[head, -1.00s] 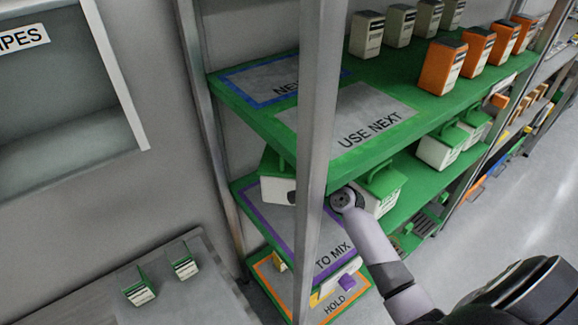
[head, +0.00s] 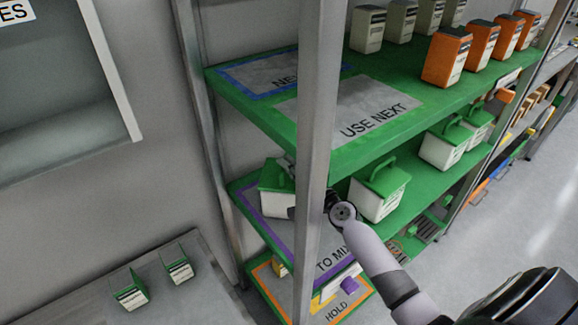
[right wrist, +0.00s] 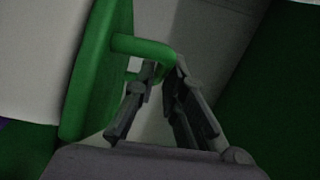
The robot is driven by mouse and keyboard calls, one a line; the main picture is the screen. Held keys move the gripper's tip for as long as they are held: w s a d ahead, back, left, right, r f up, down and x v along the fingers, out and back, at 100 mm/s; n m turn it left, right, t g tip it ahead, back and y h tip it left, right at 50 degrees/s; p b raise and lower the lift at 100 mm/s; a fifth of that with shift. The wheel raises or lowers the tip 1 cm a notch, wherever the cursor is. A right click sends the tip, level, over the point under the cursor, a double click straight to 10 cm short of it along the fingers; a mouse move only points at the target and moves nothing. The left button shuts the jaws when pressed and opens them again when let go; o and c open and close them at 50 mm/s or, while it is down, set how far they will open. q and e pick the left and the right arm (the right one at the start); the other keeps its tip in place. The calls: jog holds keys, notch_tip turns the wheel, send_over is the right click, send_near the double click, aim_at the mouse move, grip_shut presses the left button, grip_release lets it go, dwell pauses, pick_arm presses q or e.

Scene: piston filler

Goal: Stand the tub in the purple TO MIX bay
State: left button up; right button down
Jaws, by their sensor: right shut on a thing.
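A white tub with a green lid (head: 274,203) is in the head view, left of the metal post, at the purple-edged TO MIX bay (head: 245,208) on the middle shelf. It looks slightly tilted; I cannot tell whether its base touches the shelf. My right gripper (right wrist: 160,72) is shut on the green handle (right wrist: 143,46) of the tub in the right wrist view. In the head view the post hides much of the gripper and part of the tub. My left gripper is not in view.
The grey post (head: 315,130) stands close in front of my right wrist. Another green-lidded tub (head: 378,198) stands just right of it on the same shelf. The USE NEXT shelf (head: 440,105) lies overhead. A HOLD bay (head: 345,302) is below.

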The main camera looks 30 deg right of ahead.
jog(key=c, duration=2.1)
grip_release()
jog(key=shift+f, duration=0.15)
jog(key=o, duration=0.4)
jog(key=shift+o, duration=0.2)
jog(key=shift+s+r, duration=0.2)
jog(key=s+d+b, duration=0.1)
jog(key=s+b, duration=0.1)
jog(key=s, duration=0.9)
jog(key=shift+s+d, duration=0.25)
jog(key=shift+s, duration=0.1)
